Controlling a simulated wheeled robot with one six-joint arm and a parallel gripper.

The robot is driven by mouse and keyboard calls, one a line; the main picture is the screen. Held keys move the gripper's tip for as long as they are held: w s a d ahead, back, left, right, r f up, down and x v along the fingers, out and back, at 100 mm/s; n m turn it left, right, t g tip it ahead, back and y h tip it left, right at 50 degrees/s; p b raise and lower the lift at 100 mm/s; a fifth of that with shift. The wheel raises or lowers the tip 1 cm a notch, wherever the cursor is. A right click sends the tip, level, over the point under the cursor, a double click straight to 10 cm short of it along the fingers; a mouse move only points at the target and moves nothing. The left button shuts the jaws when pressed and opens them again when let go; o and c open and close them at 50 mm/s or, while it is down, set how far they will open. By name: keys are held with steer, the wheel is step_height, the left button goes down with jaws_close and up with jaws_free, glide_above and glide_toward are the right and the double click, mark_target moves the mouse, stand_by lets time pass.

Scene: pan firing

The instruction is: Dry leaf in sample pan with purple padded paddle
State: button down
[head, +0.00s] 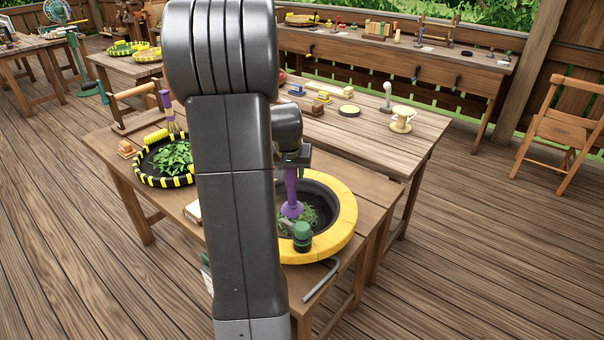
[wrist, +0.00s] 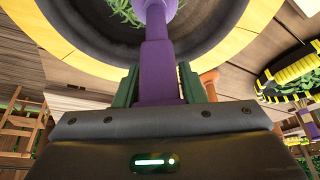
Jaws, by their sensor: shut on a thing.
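My gripper (head: 292,163) is shut on the handle of the purple paddle (head: 290,185). In the wrist view the green fingers of my gripper (wrist: 158,84) close around the purple shaft (wrist: 157,50). The paddle points down into a round dark pan with a yellow rim (head: 345,215), and its wide purple head is low inside. Green leaf (head: 308,215) lies in the pan around the head; some also shows in the wrist view (wrist: 124,12). I cannot tell whether the head touches the leaf. My arm hides the pan's left side.
A green knob (head: 302,232) stands at the pan's near rim. A tray with a black and yellow striped rim (head: 150,180) holds more leaves to the left. Behind it stands another purple-handled tool (head: 167,105). A cup (head: 402,118) and small tools sit on the table behind.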

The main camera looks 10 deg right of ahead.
steer(key=s+d, duration=0.4)
steer(key=s+a+r+p, duration=0.1)
steer(key=a+r+p, duration=0.2)
steer(key=r+p, duration=0.3)
step_height(320, 180, up, 5)
steer(key=shift+s+r+p, duration=0.1)
steer(key=shift+s+p, duration=0.05)
steer(key=shift+p, duration=0.15)
stand_by(0.5)
stand_by(0.6)
